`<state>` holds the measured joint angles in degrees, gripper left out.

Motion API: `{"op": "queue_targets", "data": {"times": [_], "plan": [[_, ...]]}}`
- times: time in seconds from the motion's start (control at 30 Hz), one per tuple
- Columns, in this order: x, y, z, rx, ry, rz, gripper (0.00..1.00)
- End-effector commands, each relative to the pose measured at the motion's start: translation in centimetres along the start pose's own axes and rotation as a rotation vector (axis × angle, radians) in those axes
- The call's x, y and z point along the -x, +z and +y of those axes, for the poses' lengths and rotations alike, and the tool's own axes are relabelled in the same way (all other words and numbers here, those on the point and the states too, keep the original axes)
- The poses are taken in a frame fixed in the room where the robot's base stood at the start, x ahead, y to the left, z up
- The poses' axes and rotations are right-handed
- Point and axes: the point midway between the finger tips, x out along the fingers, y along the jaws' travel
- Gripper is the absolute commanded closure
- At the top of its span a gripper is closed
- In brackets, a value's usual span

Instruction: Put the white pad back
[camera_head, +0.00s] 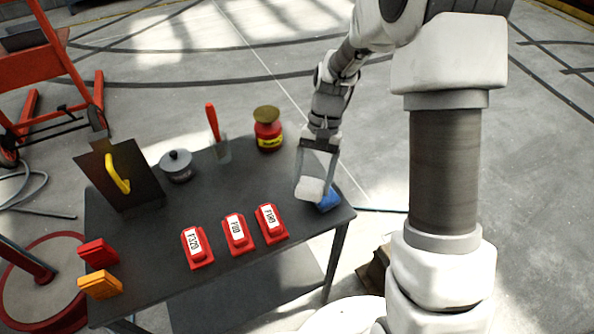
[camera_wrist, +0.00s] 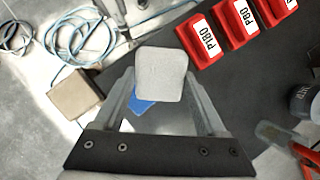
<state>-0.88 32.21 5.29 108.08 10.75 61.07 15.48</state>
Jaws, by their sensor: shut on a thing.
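The white pad (camera_head: 311,189) is held between the fingers of my gripper (camera_head: 313,183), above the right end of the dark table (camera_head: 220,188). In the wrist view the pad (camera_wrist: 162,74) is a pale rounded square between the two fingertips (camera_wrist: 160,88). A blue object (camera_head: 328,200) lies on the table beside and below the pad. In the wrist view the pad partly covers this blue object (camera_wrist: 141,104). Whether the pad touches it, I cannot tell.
Red blocks labelled P320 (camera_head: 197,248), P80 (camera_head: 237,234) and P180 (camera_head: 270,223) stand left of my gripper. Behind are a red jar (camera_head: 268,134), a red-handled scraper (camera_head: 214,125) and a grey pot (camera_head: 177,166). Red (camera_head: 98,253) and orange (camera_head: 100,285) blocks sit at left.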

Motion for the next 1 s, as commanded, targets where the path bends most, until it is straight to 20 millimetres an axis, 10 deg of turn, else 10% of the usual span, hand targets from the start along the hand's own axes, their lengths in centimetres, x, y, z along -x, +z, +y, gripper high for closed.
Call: {"op": "queue_targets", "data": {"times": [0.23, 0.5, 1.0], "plan": [[4.3, -7.4, 4.4, 0.494, 0.18, 0.293, 0.71], [8.3, -10.6, 4.7, 0.67, 0.204, 0.376, 0.71], [2.0, -11.9, -4.5, 0.682, 0.205, 0.376, 0.71]]}}
